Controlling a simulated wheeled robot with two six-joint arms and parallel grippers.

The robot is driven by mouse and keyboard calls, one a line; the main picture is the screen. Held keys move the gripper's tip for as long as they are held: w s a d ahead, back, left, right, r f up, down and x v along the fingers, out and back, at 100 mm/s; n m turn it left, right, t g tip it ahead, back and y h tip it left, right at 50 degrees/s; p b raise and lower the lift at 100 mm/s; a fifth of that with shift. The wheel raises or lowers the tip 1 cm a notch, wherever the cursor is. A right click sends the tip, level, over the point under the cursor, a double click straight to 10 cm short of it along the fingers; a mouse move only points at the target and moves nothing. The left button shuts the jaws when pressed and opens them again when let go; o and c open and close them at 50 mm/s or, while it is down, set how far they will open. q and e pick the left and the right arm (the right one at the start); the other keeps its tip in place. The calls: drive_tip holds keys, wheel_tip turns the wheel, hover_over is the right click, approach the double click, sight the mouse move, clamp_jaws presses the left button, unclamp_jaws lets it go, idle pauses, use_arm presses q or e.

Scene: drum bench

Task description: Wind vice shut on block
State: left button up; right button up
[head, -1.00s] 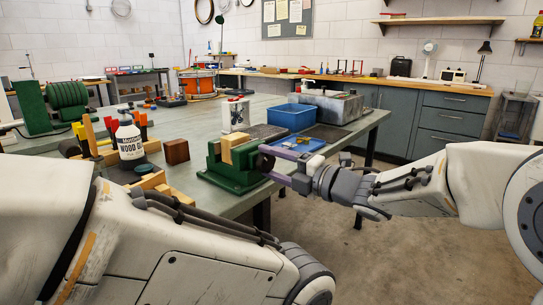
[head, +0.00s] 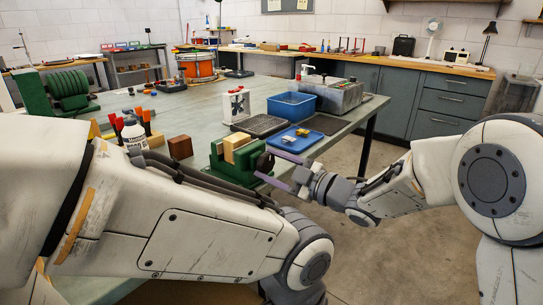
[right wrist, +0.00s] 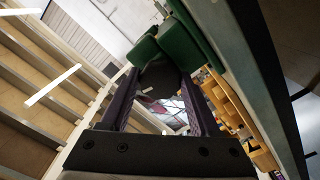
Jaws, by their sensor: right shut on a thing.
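The green vice (head: 232,172) stands at the near right edge of the bench. A pale wooden block (head: 241,149) sits upright between its jaws; I cannot tell whether both jaws touch it. The dark round winding knob (head: 265,160) is on the vice's right side. My right gripper (head: 266,165), with purple fingers, reaches in from the right and is shut on this knob. In the right wrist view the knob (right wrist: 159,76) lies between the two fingers, with the green vice (right wrist: 185,42) beyond. My left arm crosses the lower left; its gripper does not show.
A brown block (head: 180,147) and a white glue bottle (head: 133,133) stand left of the vice. A blue tray (head: 295,140), a blue bin (head: 291,106) and a grey box (head: 333,95) are behind it. The floor right of the bench is clear.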

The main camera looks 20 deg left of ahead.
drive_tip(key=m+p, duration=0.5)
drive_tip(key=m, duration=0.1)
drive_tip(key=shift+s+f+m+p, duration=0.1)
drive_tip(key=shift+f+m+p, duration=0.1)
drive_tip(key=shift+m+p, duration=1.2)
drive_tip(key=shift+m, duration=0.4)
drive_tip(key=o, duration=1.4)
drive_tip(key=shift+d, duration=0.1)
drive_tip(key=shift+c, duration=0.2)
drive_tip(key=shift+r, duration=0.1)
drive_tip(key=v, duration=1)
drive_tip(key=shift+d+b, duration=0.15)
drive_tip(key=shift+b, duration=0.2)
